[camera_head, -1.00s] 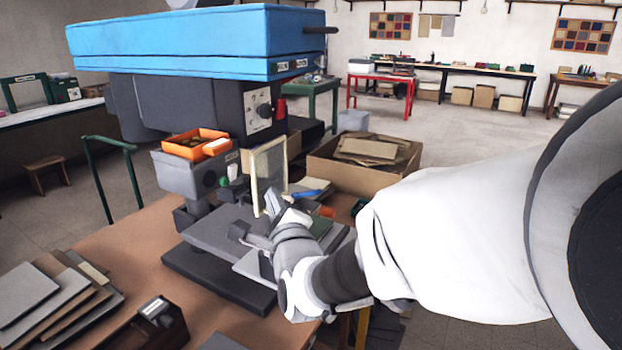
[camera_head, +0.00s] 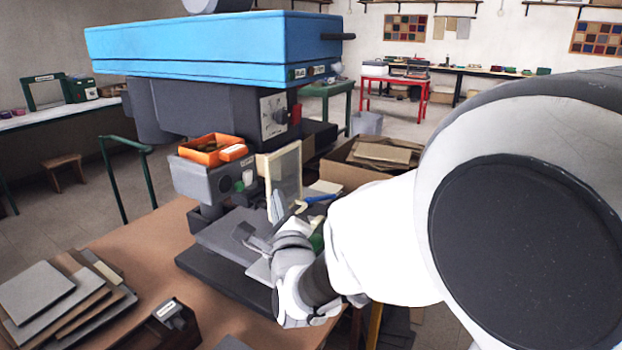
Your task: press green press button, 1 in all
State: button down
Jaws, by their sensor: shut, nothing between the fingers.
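The green press button (camera_head: 239,186) is small and sits on the front of the grey control box (camera_head: 205,182) below the blue-topped machine. A small white piece beside it partly crowds the view. My gripper (camera_head: 256,239) is shut and empty, over the grey plates of the machine's bed. It is below and to the right of the button in the picture, apart from it. My wrist and arm hide part of the bed behind them.
An orange tray (camera_head: 211,150) stands on the control box. A clear framed guard (camera_head: 284,178) stands right of the button, close to my gripper. A cardboard box (camera_head: 345,172) is behind. Stacked boards (camera_head: 37,291) lie at the front left.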

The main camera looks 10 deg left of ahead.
aim_at(239, 186)
jog(key=w+a, duration=0.2)
jog(key=a, duration=0.3)
jog(key=shift+w+a, duration=0.2)
jog(key=shift+a, duration=0.05)
jog(key=shift+a+f+b, duration=0.1)
jog(key=shift+a+b, duration=0.05)
jog(key=shift+b, duration=0.2)
dwell(1.6)
jog(key=shift+a, duration=0.15)
jog(key=shift+w+a+b, duration=0.1)
jog(key=shift+b, duration=0.2)
